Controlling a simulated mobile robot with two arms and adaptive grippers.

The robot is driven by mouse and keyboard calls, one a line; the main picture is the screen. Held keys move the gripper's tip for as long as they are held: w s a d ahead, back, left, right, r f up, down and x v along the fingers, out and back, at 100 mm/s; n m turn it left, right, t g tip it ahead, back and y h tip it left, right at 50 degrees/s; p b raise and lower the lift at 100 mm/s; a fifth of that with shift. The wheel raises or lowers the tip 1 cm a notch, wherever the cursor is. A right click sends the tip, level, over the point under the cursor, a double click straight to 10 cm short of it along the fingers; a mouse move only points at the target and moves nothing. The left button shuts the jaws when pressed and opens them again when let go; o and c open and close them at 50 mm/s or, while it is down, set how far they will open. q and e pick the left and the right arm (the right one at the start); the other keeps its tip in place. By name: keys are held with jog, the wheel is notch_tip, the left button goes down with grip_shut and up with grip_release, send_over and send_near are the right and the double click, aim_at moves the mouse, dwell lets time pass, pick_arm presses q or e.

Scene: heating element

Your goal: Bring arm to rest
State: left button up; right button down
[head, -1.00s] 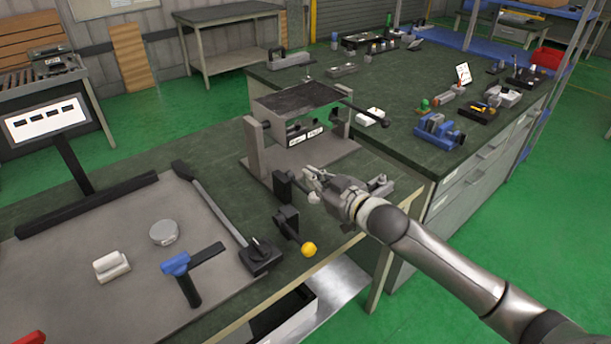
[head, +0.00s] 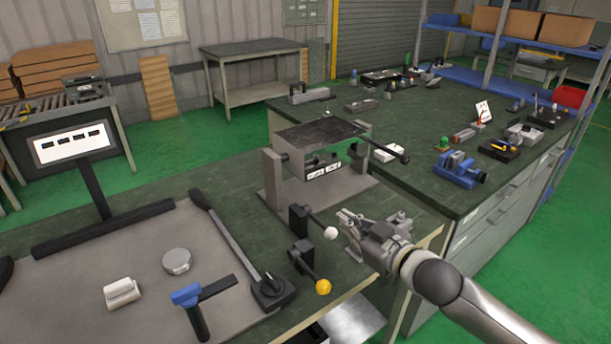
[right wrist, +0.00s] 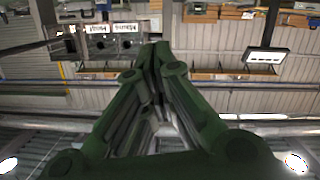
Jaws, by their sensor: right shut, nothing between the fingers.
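My right gripper (head: 345,218) is shut and empty above the near bench, just right of a lever with a white ball knob (head: 330,232). A small gap shows between the fingertips and the knob. In the right wrist view the dark green fingers (right wrist: 160,52) meet at their tips with nothing between them. A second lever with a yellow ball knob (head: 323,287) stands nearer the bench's front edge. Behind them is a box-shaped metal unit (head: 322,145) on a stand, with a black-knobbed handle (head: 404,159) reaching right. My left gripper is not in view.
A second bench with a blue vise (head: 459,168) is at the right.

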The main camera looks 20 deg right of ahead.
jog(key=s+a+f+m+g+h, duration=0.2)
jog(key=s+a+f+g+h, duration=0.15)
jog(key=s+f, duration=0.8)
jog(key=s+f+m+g, duration=0.1)
jog(key=s+f+g, duration=0.35)
jog(key=s, duration=0.45)
jog(key=s+f+m+g, duration=0.1)
jog(key=s+f+g, duration=0.35)
jog(key=s, duration=0.55)
notch_tip(320, 180, down, 27)
jog(key=s+d+f+g+h, duration=0.1)
jog(key=s+d+f, duration=0.1)
jog(key=s+f, duration=1.4)
jog(key=shift+s+d+n+g, duration=0.3)
jog(key=shift+s+d+g, duration=0.05)
jog(key=shift+s, duration=0.45)
